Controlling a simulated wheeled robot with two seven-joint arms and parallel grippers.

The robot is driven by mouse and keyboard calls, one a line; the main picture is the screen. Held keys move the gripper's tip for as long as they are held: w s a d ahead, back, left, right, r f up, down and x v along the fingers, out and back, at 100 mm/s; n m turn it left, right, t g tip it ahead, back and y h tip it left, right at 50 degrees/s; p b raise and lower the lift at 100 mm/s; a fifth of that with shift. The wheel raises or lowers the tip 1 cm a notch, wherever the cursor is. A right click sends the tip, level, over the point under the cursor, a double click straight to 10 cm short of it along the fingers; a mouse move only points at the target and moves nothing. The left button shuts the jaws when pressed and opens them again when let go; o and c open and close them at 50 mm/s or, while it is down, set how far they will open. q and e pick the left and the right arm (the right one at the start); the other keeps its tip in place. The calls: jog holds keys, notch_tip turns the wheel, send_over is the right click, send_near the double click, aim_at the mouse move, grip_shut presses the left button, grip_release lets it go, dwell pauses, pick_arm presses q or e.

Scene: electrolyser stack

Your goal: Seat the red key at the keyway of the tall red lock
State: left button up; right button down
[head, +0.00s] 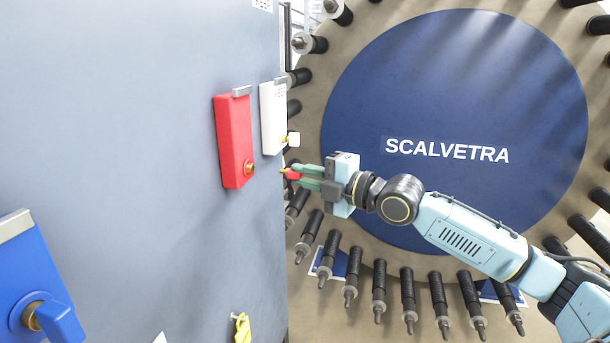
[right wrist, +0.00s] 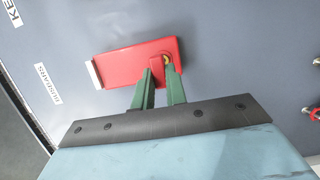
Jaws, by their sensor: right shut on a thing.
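The tall red lock (head: 234,135) is mounted on the grey panel in the head view, with its brass keyway (head: 249,167) near the bottom. My right gripper (head: 301,175) is shut on the red key (head: 293,174), whose brass tip points left toward the lock. The key is apart from the keyway, to its right in the head view. In the right wrist view the red lock (right wrist: 125,63) lies beyond the green fingers (right wrist: 160,82), and the brass keyway shows close to the right fingertip. My left gripper is not in view.
A white lock (head: 272,112) with a white key (head: 293,139) stands right of the red one. A blue lock (head: 30,270) with a blue key is at lower left. A yellow key (head: 242,328) is low on the panel (head: 120,120). The round blue stack end (head: 450,110) is behind my arm.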

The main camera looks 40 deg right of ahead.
aim_at(287, 174)
jog(key=shift+w+a+r+p, duration=0.2)
jog(key=shift+w+a+p, duration=0.85)
jog(key=shift+w, duration=0.2)
jog(key=shift+w+a+f, duration=0.2)
jog(key=shift+w+a, duration=0.35)
jog(key=shift+w, duration=0.1)
jog(key=shift+p, duration=0.6)
jog(key=shift+w+a+p, duration=0.3)
jog(key=shift+w+a, duration=0.35)
jog(key=shift+w, duration=0.15)
dwell(0.5)
